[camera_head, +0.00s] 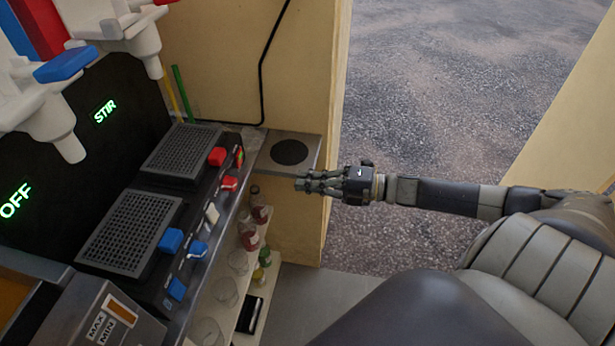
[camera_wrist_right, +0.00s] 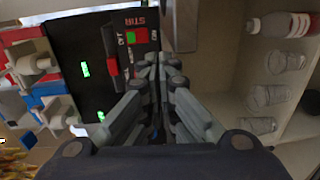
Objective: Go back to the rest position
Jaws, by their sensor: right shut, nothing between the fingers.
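My right gripper (camera_head: 305,183) is shut and empty. In the head view its arm reaches in from the right, and the fingertips are in the air near the front edge of the metal counter (camera_head: 304,150), close to a dark round disc (camera_head: 289,152). In the right wrist view the closed fingers (camera_wrist_right: 158,75) point toward the slush machine's black front panel (camera_wrist_right: 85,65). My left gripper is in neither view.
The machine has two drip grates (camera_head: 130,232) with red and blue levers (camera_head: 171,240) along its front. Below, a shelf (camera_head: 262,270) holds bottles (camera_head: 248,236) and clear cups (camera_head: 226,291). A wooden wall (camera_head: 300,60) stands behind. Open gravel ground (camera_head: 450,80) lies beyond the doorway.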

